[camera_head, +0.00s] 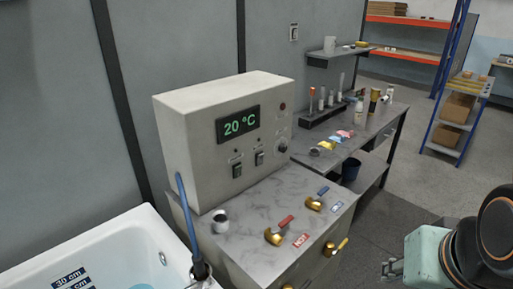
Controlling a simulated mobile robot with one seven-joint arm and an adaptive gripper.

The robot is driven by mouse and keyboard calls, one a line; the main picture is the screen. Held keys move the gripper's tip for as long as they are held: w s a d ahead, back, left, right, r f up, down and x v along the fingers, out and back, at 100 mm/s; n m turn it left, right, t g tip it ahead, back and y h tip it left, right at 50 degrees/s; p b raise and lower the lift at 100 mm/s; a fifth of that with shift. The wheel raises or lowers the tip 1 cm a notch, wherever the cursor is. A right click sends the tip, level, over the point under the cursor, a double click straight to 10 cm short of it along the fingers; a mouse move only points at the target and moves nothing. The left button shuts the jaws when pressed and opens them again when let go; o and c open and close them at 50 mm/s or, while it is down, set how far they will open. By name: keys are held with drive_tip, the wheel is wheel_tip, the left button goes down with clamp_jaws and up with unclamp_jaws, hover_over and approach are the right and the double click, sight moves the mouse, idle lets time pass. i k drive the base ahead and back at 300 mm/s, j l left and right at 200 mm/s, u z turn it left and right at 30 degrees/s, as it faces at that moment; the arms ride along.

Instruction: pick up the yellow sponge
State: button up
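A small yellow piece (326,143) lies on the dark bench behind the control box, beside a pink piece and a blue piece. It may be the yellow sponge, but it is too small to be sure. Another small yellow item (362,44) sits on the wall shelf above. My gripper (390,270) shows at the lower right edge, in front of the bench and well apart from both yellow items. Its fingers are too small and edge-on to tell whether they are open or shut. I see nothing held in it.
A white bathtub (120,246) with a depth scale is at the lower left. A marble-topped cabinet (262,207) with brass taps carries a control box (180,130) reading 20 °C. Bottles and a tube rack stand on the bench. A blue-framed cart (455,120) is at right; floor between is clear.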

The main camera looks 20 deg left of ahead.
sight(359, 44)
drive_tip(key=u, duration=2.05)
drive_tip(key=z, duration=2.05)
drive_tip(key=i+l+z, duration=0.55)
drive_tip(key=i+l, duration=0.25)
drive_tip(key=i+l+z, duration=0.2)
drive_tip(key=i, duration=0.3)
drive_tip(key=i+l+z, duration=0.15)
drive_tip(key=i, duration=0.35)
